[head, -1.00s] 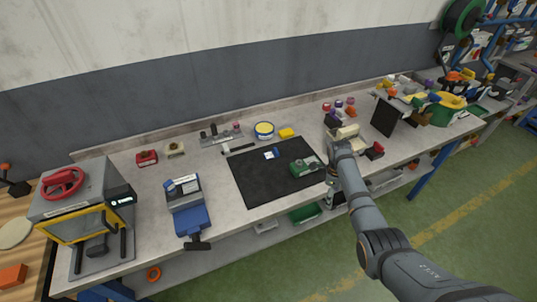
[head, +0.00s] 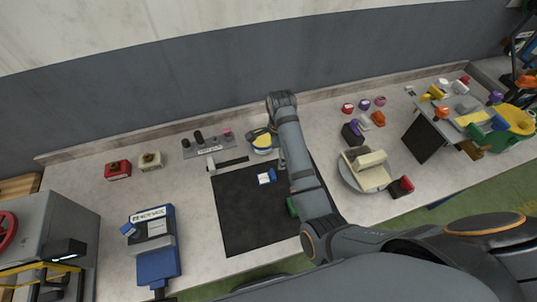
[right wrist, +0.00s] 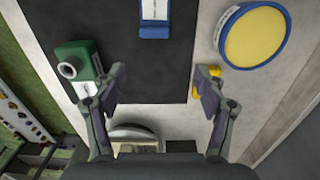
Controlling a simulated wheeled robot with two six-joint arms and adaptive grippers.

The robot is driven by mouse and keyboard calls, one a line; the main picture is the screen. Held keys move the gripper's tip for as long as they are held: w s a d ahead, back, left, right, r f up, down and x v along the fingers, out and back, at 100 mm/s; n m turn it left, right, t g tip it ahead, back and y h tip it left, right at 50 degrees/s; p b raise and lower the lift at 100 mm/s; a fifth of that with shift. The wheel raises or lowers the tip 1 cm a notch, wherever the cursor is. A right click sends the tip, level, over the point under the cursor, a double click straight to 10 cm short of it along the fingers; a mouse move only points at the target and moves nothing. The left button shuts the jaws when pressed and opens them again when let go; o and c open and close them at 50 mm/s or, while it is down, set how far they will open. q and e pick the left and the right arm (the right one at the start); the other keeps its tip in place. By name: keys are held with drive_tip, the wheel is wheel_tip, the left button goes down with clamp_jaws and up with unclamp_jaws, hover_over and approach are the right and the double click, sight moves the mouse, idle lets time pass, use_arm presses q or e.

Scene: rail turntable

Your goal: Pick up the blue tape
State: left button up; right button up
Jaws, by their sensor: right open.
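A round blue-rimmed item with a yellow face (head: 263,141) stands behind the black mat; it also shows at upper right in the right wrist view (right wrist: 255,36). A small blue item with a white label (head: 266,177) lies on the mat; it also shows at the top of the wrist view (right wrist: 155,18). I cannot tell which is the blue tape. My right gripper (right wrist: 162,83) is open and empty above the mat's right edge, with both items ahead of its fingers. In the head view my arm hides the fingers. My left gripper is out of view.
A green item (right wrist: 78,66) lies left of my fingers on the black mat (head: 237,220). A yellow block (right wrist: 208,74) is partly hidden behind the right finger. A round turntable (head: 352,181) with cream blocks stands right. A grey holder (head: 207,147) stands behind the mat.

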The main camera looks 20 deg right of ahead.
sight(274, 174)
drive_tip(key=shift+s+a+f+p, duration=0.25)
drive_tip(key=shift+s+a, duration=0.1)
drive_tip(key=shift+s, duration=0.2)
drive_tip(key=shift+s+a+f+p, duration=0.2)
drive_tip(key=shift+s+a, duration=0.15)
drive_tip(key=shift+s, duration=0.2)
wheel_tip(274, 174, down, 2)
drive_tip(key=shift+a+f, duration=0.1)
drive_tip(key=shift+f, duration=0.05)
drive_tip(key=shift+w+d+f, duration=0.4)
drive_tip(key=shift+w+f, duration=0.05)
drive_tip(key=shift+f, duration=0.25)
drive_tip(key=shift+a+f+p, duration=0.3)
drive_tip(key=shift+f+p, duration=0.5)
drive_tip(key=shift+p, duration=0.05)
drive_tip(key=f, duration=0.3)
drive_tip(key=shift+a, duration=0.25)
drive_tip(key=shift+w+d+f, duration=0.1)
drive_tip(key=shift+f, duration=0.1)
drive_tip(key=shift+r, duration=0.1)
drive_tip(key=c, duration=0.8)
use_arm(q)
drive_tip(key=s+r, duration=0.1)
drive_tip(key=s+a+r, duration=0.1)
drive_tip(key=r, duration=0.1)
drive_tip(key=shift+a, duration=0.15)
use_arm(e)
drive_tip(key=shift+c, duration=0.2)
